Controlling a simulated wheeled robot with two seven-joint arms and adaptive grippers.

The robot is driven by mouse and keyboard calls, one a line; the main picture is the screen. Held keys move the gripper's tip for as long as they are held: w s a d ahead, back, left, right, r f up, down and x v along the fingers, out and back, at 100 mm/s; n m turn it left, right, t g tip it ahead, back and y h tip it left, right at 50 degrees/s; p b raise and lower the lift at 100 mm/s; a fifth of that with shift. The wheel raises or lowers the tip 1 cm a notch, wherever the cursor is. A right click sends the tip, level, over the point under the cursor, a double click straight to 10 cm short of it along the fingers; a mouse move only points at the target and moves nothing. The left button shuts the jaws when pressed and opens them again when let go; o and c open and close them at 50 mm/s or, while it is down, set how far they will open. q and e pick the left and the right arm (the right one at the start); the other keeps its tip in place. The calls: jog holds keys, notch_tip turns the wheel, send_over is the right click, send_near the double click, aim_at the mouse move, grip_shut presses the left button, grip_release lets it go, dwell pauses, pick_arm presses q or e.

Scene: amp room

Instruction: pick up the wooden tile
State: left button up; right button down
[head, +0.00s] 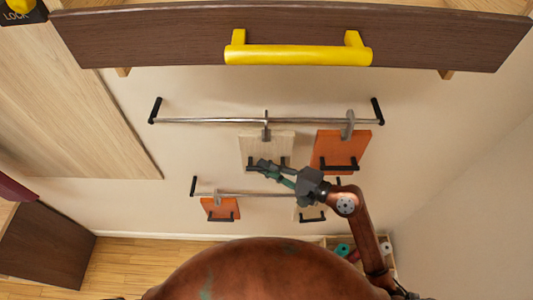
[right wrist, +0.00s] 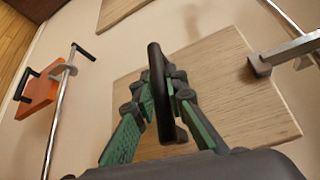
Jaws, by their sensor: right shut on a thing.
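The wooden tile (head: 259,143) is a pale wood-grain square hanging by a grey hook from the upper rail, left of an orange tile. It fills much of the right wrist view (right wrist: 228,75). My right gripper (head: 265,165) comes in from the right and hides part of the tile's lower edge and its black handle. In the right wrist view the gripper (right wrist: 163,88) has its green-and-black fingers shut on the black handle (right wrist: 156,70). The tile's hook (right wrist: 262,66) still reaches it from the right. My left gripper is not in view.
The upper rail (head: 200,121) also carries an orange tile (head: 330,142) close to the right. A lower rail (head: 250,195) holds a smaller orange tile (head: 217,206) and a pale one (head: 309,213). A dark board with a yellow handle (head: 298,55) juts out above.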

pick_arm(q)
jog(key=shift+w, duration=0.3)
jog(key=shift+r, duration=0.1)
pick_arm(e)
jog(key=shift+r, duration=0.2)
